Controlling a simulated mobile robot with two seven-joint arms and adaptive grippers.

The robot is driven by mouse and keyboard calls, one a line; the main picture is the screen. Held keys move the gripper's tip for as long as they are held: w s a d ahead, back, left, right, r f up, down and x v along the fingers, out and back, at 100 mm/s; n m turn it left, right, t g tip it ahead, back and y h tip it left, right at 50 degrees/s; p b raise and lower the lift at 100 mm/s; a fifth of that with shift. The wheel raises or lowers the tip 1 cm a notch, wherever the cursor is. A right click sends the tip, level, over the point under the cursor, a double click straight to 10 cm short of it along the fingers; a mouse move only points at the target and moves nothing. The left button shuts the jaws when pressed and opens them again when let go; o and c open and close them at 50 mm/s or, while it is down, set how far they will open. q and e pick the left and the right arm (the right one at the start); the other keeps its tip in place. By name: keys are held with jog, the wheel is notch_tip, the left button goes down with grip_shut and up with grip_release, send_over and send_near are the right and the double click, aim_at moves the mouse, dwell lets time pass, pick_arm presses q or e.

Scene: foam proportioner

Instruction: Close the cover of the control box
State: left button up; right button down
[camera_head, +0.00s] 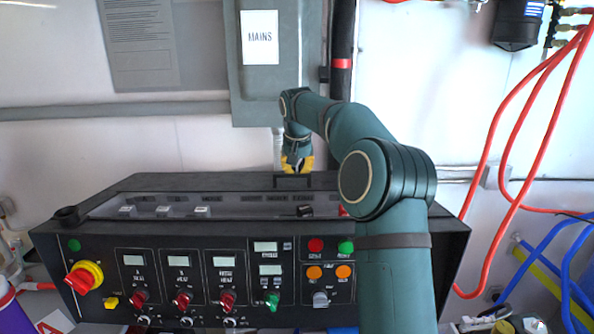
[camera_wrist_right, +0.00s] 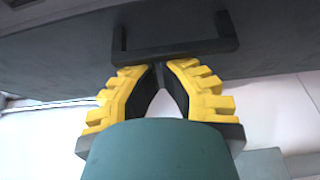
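The control box (camera_head: 210,262) is a wide black case with a sloped front panel of displays, knobs and buttons. Its black cover (camera_head: 160,182) lies along the top, behind a long recessed strip that shows small switches. How far the cover stands open is hard to tell. A black bracket handle (camera_head: 293,177) rises at its back; it also shows in the wrist view (camera_wrist_right: 185,49). My right gripper (camera_head: 297,164), with yellow fingers, is just behind the handle. In the wrist view its fingertips (camera_wrist_right: 160,68) nearly meet, close by the handle bar, not visibly around it. My left gripper is out of view.
A grey MAINS box (camera_head: 262,70) and a dark vertical pipe (camera_head: 342,60) are on the wall behind. Red hoses (camera_head: 497,150) and blue hoses (camera_head: 570,265) hang at the right. My right arm hides the right part of the panel.

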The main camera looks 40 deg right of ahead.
jog(key=s+a+b, duration=0.1)
jog(key=s, duration=0.1)
jog(key=s+a+b, duration=0.1)
jog(key=a, duration=0.1)
jog(key=s+a+r+b, duration=0.1)
jog(key=s+a, duration=0.1)
jog(key=shift+s+b, duration=0.35)
jog(key=s+a+r+b, duration=0.1)
jog(key=s+a+b, duration=0.1)
jog(key=s+a, duration=0.3)
jog(key=shift+s+r, duration=0.25)
jog(key=shift+s, duration=0.2)
jog(key=shift+d, duration=0.15)
